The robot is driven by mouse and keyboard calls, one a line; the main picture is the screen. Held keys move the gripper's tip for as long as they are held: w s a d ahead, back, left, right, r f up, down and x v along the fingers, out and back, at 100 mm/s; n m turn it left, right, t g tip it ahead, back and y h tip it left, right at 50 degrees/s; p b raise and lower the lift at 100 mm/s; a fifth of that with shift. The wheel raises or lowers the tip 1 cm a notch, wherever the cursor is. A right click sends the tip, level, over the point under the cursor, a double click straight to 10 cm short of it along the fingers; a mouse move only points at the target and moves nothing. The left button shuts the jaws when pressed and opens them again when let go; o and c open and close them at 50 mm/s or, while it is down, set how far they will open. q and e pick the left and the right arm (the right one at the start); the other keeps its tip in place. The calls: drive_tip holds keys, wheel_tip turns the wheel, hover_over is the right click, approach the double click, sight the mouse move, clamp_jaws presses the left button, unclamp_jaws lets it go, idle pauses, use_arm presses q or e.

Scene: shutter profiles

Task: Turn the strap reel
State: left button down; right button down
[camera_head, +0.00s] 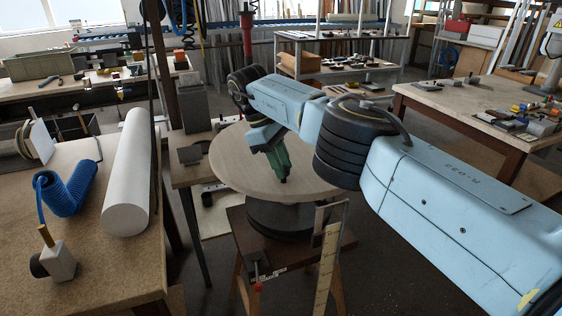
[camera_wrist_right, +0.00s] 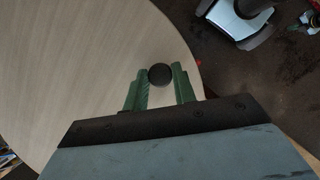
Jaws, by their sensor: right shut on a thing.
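The strap reel is a pale round wooden disc (camera_head: 235,165) lying flat on a dark round base, on a low stand in the middle of the head view. The disc also fills the left of the right wrist view (camera_wrist_right: 75,70). A round black knob (camera_wrist_right: 160,74) sits on it near the rim. My right gripper (camera_head: 283,179) reaches down onto the disc. Its green fingers are on either side of the knob in the wrist view and are shut on it. My left gripper is in neither view.
A left table (camera_head: 105,275) holds a white roll (camera_head: 128,175) and a blue coiled hose (camera_head: 66,192). A wooden upright (camera_head: 327,262) stands in front of the reel. A right table (camera_head: 465,105) carries small parts.

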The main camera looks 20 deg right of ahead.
drive_tip(key=shift+a, duration=0.1)
drive_tip(key=c, duration=1.2)
unclamp_jaws()
drive_tip(key=shift+o, duration=0.2)
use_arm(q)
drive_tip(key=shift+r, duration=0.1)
use_arm(e)
drive_tip(key=shift+r, duration=0.1)
